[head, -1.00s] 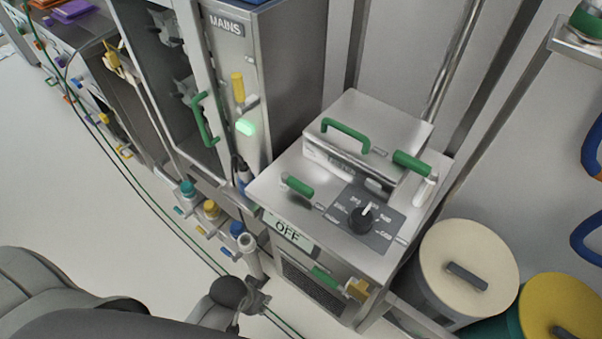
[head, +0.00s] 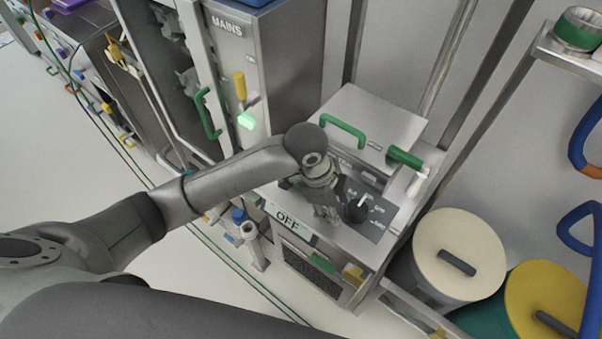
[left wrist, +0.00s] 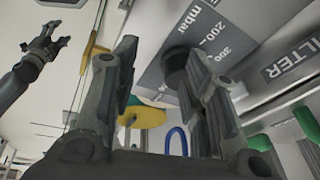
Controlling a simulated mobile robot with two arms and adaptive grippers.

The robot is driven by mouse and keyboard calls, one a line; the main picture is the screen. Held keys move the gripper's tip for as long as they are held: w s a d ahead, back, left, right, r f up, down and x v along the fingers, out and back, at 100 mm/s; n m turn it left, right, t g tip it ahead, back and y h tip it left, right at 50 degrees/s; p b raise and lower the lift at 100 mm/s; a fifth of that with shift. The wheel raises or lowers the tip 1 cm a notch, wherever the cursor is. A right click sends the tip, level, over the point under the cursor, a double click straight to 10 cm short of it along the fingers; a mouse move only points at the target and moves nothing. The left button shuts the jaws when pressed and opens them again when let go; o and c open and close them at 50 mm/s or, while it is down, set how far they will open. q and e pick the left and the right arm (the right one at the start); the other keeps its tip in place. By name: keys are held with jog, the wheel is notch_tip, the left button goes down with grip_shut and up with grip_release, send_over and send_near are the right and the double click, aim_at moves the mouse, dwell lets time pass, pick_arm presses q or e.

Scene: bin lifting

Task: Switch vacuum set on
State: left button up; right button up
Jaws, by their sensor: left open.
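The vacuum set (head: 378,262) is a metal cabinet with an OFF plate (head: 290,220) on its front upper edge. On its top is a black dial knob (head: 355,212) with a white pointer, on a grey scale panel. My left gripper (head: 328,212) is open, pointing down over the cabinet top just left of the knob. In the left wrist view, the open fingers (left wrist: 157,68) stand apart with the knob (left wrist: 176,66) beyond the right one. My right gripper (left wrist: 44,46) shows small at upper left; its opening is unclear.
A lidded box with a green handle (head: 344,131) stands behind the knob. A MAINS cabinet (head: 275,85) with a lit green lamp (head: 246,121) rises behind my arm. Two drums, cream (head: 470,240) and yellow (head: 555,295), stand at right. Floor at left is clear.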

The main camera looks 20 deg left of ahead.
pick_arm(q)
jog(key=w+a+r+m+g+y, duration=0.1)
jog(key=w+a+r+m+y, duration=0.25)
jog(key=w+a+r, duration=0.55)
jog(key=f+p, duration=0.1)
jog(key=f, duration=0.7)
jog(key=s+a+f+p, duration=0.1)
jog(key=f, duration=0.3)
jog(key=shift+f+p, duration=0.3)
jog(key=shift+f, duration=0.1)
pick_arm(e)
jog(key=r, duration=0.2)
jog(key=shift+s+d+r, duration=0.2)
jog(key=shift+d+r, duration=0.15)
pick_arm(q)
grip_shut()
pick_arm(e)
jog(key=shift+a, duration=0.1)
